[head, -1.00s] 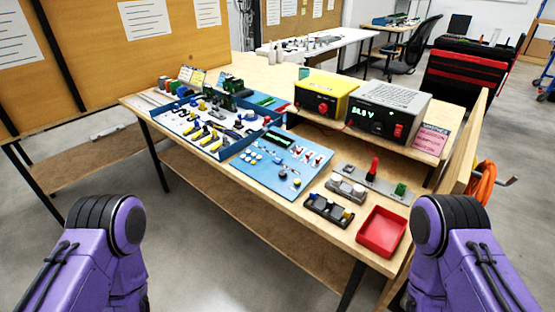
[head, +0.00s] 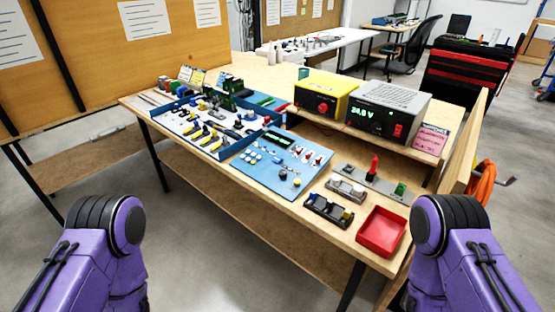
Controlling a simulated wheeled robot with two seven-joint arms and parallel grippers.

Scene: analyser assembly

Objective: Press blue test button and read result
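A blue panel (head: 270,185) lies on the wooden workbench, carrying small round buttons, red-and-white switches and a dark module (head: 279,140). A dark, bluish round knob or button (head: 283,174) sits near its front right, beside a yellow one (head: 297,183). I cannot tell for sure which is the blue test button. A grey power supply (head: 392,98) shows a green voltage reading that looks like about 24 V. Only my purple arm links show at the lower left and lower right, apart from the bench. Neither gripper is in view.
A blue tray (head: 172,138) of parts lies left of the panel. A yellow power unit (head: 326,97) stands behind. A dark holder (head: 328,211), a grey fixture (head: 346,189) and a red bin (head: 382,231) are at the right front. A wooden side board (head: 466,145) borders the right.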

